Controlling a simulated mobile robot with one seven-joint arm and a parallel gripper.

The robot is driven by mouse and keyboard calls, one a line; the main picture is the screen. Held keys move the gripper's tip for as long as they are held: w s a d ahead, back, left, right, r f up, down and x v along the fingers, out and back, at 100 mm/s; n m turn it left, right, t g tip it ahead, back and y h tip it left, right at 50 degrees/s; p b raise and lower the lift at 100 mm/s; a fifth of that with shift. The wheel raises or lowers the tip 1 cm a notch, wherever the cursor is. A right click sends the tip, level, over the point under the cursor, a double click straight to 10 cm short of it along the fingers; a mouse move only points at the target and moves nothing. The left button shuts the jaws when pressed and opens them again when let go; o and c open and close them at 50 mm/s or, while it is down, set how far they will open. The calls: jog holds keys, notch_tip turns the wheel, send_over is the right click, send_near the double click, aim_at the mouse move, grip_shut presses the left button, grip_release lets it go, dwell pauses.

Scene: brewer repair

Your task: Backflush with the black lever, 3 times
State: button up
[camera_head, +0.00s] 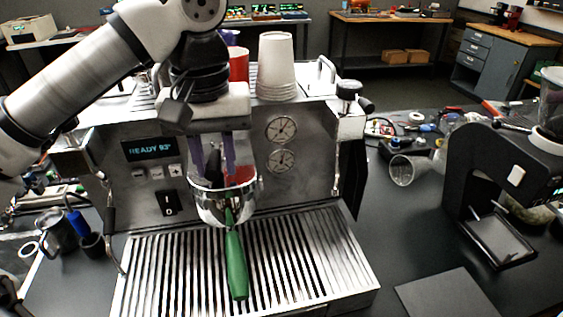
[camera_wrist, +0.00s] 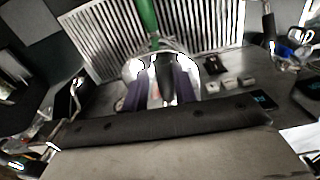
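The espresso machine (camera_head: 225,130) stands in the middle of the head view, its display reading READY 93°. My gripper (camera_head: 213,172) points down at the machine's front, its two purple fingers apart. A dark upright piece, apparently the black lever (camera_head: 212,168), shows between them. It also shows between the fingers in the wrist view (camera_wrist: 167,82), with a visible gap beside it, so no firm grip is seen. A chrome portafilter (camera_head: 213,208) with a green handle (camera_head: 236,265) sits just below the fingers, handle toward the front. A red patch shows behind it. My wrist hides the group head.
A slatted drip tray (camera_head: 300,262) lies below. Stacked cups (camera_head: 276,65) stand on the machine. A black grinder (camera_head: 480,160) is at right, a clear cup (camera_head: 401,170) lies on its side, and metal jugs (camera_head: 55,232) stand at left.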

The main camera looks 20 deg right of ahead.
jog(key=shift+s+d+n, duration=0.1)
jog(key=shift+d+n, duration=0.75)
jog(key=shift+n, duration=0.35)
jog(key=shift+s+d+n, duration=0.1)
jog(key=shift+d+n, duration=0.75)
jog(key=shift+n, duration=0.35)
jog(key=o, duration=0.4)
notch_tip(320, 180, up, 7)
